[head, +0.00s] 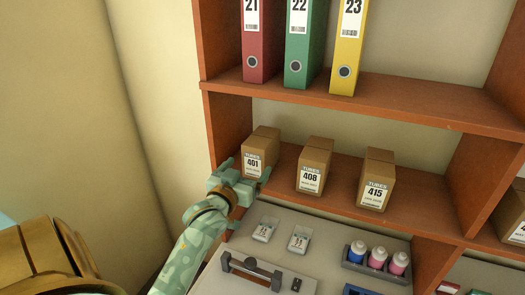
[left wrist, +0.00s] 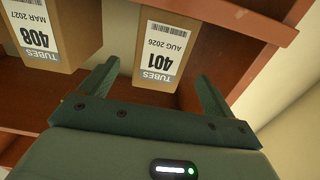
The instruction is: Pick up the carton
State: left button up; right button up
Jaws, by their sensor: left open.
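Brown cartons with white labels stand upright in a row on the middle shelf: carton 401 (head: 263,142) at the left, carton 408 (head: 314,163) in the middle and carton 415 (head: 377,181) to the right. My left gripper (head: 246,170) is open at the front of carton 401. In the left wrist view, its fingers (left wrist: 157,74) spread to either side of carton 401 (left wrist: 166,42), which appears upside down; no contact shows. How far the fingertips reach along its sides is unclear. Carton 408 (left wrist: 52,38) is beside the left finger there. My right gripper is not seen.
The shelf's left upright (head: 229,125) is close beside carton 401. Binders (head: 298,50) stand on the shelf above. Below, a grey surface (head: 325,240) holds two small labelled boxes, a rack of bottles (head: 376,262) and a dark-handled item (head: 250,268).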

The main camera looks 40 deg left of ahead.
aim_at(253, 162)
pick_arm(q)
jog(key=x, duration=0.3)
jog(key=shift+w+a+f, duration=0.1)
jog(key=shift+w, duration=0.15)
jog(key=x, duration=0.4)
jog(key=shift+w, duration=0.4)
jog(key=shift+w+a, duration=0.2)
jog(key=shift+w, duration=0.25)
jog(key=shift+s, duration=0.15)
jog(key=shift+c, duration=0.6)
jog(key=c, duration=1.1)
